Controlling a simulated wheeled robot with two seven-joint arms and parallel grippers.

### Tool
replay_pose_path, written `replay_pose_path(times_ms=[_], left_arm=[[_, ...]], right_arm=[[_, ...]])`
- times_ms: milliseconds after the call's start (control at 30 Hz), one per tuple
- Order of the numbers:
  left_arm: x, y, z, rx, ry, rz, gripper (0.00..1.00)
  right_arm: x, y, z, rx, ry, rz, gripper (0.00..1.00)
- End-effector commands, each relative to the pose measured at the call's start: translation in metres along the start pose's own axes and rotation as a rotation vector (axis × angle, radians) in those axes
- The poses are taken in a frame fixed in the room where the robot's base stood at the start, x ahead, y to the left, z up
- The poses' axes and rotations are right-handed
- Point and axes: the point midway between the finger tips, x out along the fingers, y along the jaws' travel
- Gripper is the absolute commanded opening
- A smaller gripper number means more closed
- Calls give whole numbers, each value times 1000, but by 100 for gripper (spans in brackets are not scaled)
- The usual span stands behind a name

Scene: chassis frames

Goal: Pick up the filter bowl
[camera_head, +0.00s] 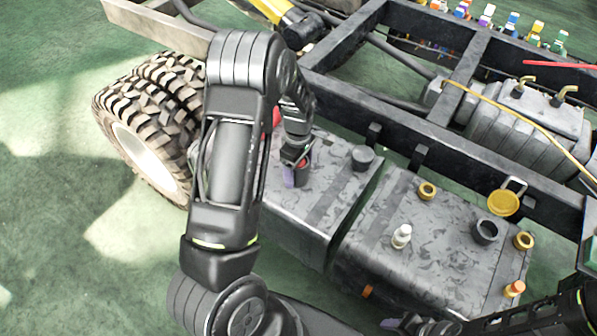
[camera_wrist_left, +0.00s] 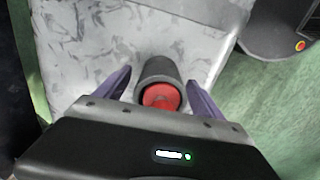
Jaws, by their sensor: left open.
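A dark cylinder with a red end (camera_wrist_left: 161,95), which may be the filter bowl, stands on the left grey tank (camera_head: 290,212). My left gripper (camera_wrist_left: 159,80) is open, with one purple finger on each side of the cylinder and visible gaps between. In the head view my left gripper (camera_head: 295,176) reaches down to the tank top and partly hides this dark and red piece (camera_head: 303,167). My right gripper (camera_head: 392,323) shows only in part at the bottom edge; its jaw opening cannot be made out.
A dark cap (camera_head: 363,157) sits on the left tank. The black chassis rail (camera_head: 400,131) runs behind; a wheel (camera_head: 147,150) stands left.

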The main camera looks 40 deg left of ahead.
Motion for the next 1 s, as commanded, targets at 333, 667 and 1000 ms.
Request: replay_pose_path(times_ms=[333, 667, 1000], left_arm=[[0, 0, 0, 0, 0, 0, 70], [0, 0, 0, 0, 0, 0, 43], [0, 0, 0, 0, 0, 0, 16]], right_arm=[[0, 0, 0, 0, 0, 0, 44], [0, 0, 0, 0, 0, 0, 44], [0, 0, 0, 0, 0, 0, 44]])
